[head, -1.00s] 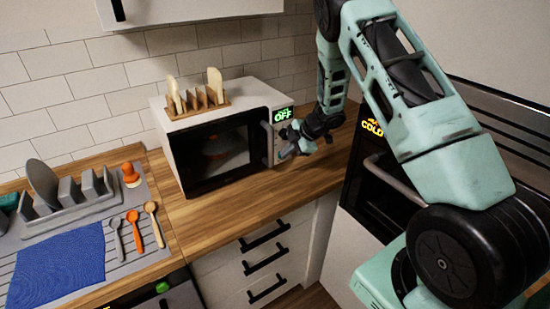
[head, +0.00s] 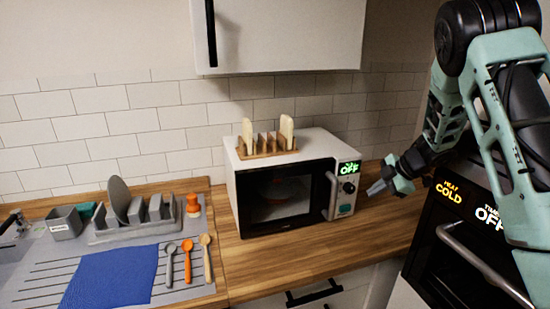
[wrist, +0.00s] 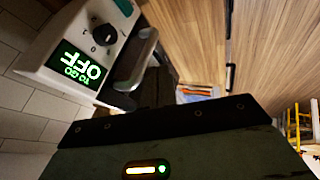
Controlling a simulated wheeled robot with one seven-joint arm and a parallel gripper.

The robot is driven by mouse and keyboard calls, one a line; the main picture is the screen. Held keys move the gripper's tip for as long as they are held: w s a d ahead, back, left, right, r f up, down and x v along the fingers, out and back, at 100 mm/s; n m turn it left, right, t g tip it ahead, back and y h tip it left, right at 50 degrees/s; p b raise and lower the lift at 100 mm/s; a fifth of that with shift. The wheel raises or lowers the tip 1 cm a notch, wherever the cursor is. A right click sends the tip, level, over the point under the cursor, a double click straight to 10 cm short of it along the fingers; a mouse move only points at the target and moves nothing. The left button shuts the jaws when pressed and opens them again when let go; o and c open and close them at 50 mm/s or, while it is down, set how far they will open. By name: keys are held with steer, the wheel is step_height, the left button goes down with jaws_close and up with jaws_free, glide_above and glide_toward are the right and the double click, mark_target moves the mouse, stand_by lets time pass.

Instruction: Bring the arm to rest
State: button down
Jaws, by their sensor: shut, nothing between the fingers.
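My gripper (head: 379,188) shows in the head view just right of the microwave (head: 288,203), at about the height of its control panel. Its grey fingers are together and hold nothing. They point left toward the panel, with a small gap in the picture. My pale green arm comes down from the upper right, bent, in front of the oven. The wrist view shows the microwave's panel (wrist: 80,68) reading OFF and its handle (wrist: 135,62) close by. A dark part of my own wrist fills the lower half there and hides what is behind it.
The oven (head: 470,215) with COLD and OFF displays stands at the right, behind my arm. A wall cabinet (head: 290,35) hangs above. A wooden rack (head: 266,147) with bread slices sits on the microwave. Several utensils, a blue cloth (head: 110,276) and a dish rack lie left.

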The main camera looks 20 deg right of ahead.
steer(key=w+a+r+m+t+h+b, duration=0.1)
steer(key=w+a+r+m+b, duration=0.1)
steer(key=a, duration=0.4)
steer(key=w+a+r+m+t+b, duration=0.1)
steer(key=w+a+t, duration=0.1)
steer(key=a, duration=0.4)
steer(key=s+a+m+h+b, duration=0.2)
steer(key=s+a+m, duration=0.15)
steer(key=a, duration=0.55)
steer(key=s+a+f+g+b, duration=0.1)
steer(key=s+a+g, duration=0.2)
steer(key=s, duration=0.8)
steer(key=s+a+f+m+g+b, duration=0.1)
steer(key=s+a, duration=0.5)
steer(key=s, duration=0.6)
steer(key=s+a+f+m+g+b, duration=0.1)
steer(key=s+a+g, duration=0.4)
steer(key=s, duration=0.6)
steer(key=shift+s+f+h+b, duration=0.35)
steer(key=shift+f+b, duration=0.25)
steer(key=shift+b, duration=0.25)
steer(key=shift+w+a, duration=0.1)
steer(key=shift+w, duration=0.05)
